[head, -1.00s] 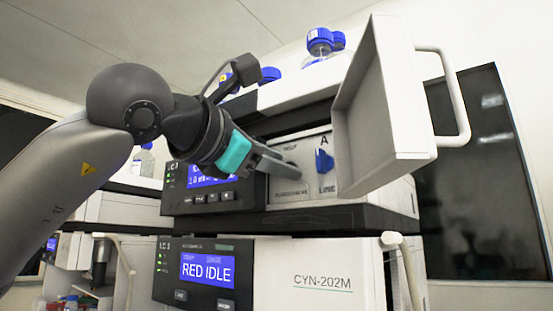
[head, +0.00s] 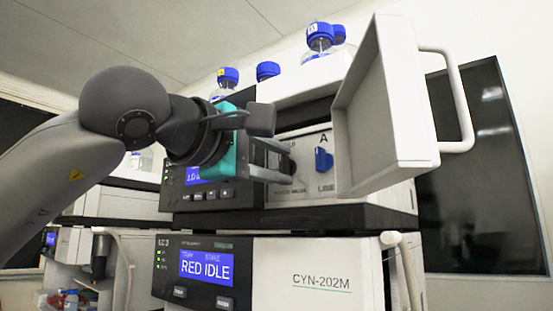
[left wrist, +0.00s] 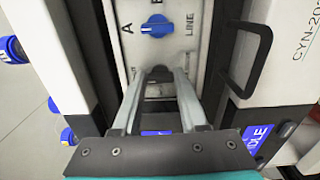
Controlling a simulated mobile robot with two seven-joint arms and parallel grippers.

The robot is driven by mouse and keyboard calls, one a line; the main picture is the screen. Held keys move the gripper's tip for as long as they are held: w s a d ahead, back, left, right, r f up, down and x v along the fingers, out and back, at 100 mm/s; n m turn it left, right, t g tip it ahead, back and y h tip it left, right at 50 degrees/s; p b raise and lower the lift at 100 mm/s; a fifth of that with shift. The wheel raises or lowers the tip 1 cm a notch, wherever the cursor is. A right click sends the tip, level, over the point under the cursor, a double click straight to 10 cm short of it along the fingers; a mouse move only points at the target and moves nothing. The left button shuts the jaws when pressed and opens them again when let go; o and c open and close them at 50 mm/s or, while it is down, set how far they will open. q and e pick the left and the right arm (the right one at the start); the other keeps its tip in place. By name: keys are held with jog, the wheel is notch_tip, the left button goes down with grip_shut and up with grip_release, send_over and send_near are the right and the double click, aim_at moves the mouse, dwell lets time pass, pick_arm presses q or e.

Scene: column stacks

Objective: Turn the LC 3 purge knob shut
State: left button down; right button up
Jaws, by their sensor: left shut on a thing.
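My left gripper (head: 284,170) reaches in from the left to the white valve panel (head: 312,180) of the upper instrument. It is shut on a dark round knob, which shows between the fingertips in the left wrist view (left wrist: 160,73). The fingers hide most of this knob in the head view. A blue knob (head: 324,159) sits beside it on the same panel, near the letters A and LINE, and shows clear of the fingers in the left wrist view (left wrist: 157,27). Small print under the held knob is not legible. My right gripper is not in view.
An open white door (head: 385,110) with a handle (head: 457,95) stands close to the right of the panel. Blue-capped bottles (head: 320,40) stand on top.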

pick_arm(q)
jog(key=shift+m, duration=0.3)
dwell(0.4)
jog(key=c, duration=0.7)
grip_release()
jog(key=shift+s+a, duration=0.1)
jog(key=shift+s, duration=0.05)
jog(key=b+v, duration=0.2)
jog(key=v, duration=1.3)
